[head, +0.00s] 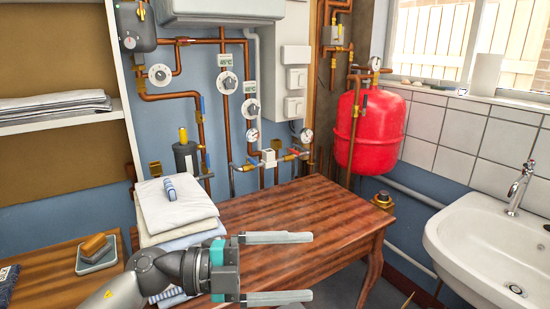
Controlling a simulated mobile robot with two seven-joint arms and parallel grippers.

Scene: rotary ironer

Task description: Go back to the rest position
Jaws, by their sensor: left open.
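My left gripper (278,268) is in the lower middle of the head view. Its two grey fingers are wide apart and point to the right, with nothing between them. It is in front of a wooden table (290,213) and just right of a stack of folded cloths (175,210). A small blue and white striped item (170,189) lies on top of the stack. My right gripper is not in the head view.
A white sink (490,245) with a tap stands at the right. A red tank (368,132), copper pipes and gauges cover the back wall. A shelf (60,120) with folded cloths is at upper left. A sponge on a dish (97,262) lies at lower left. The tabletop's right part is clear.

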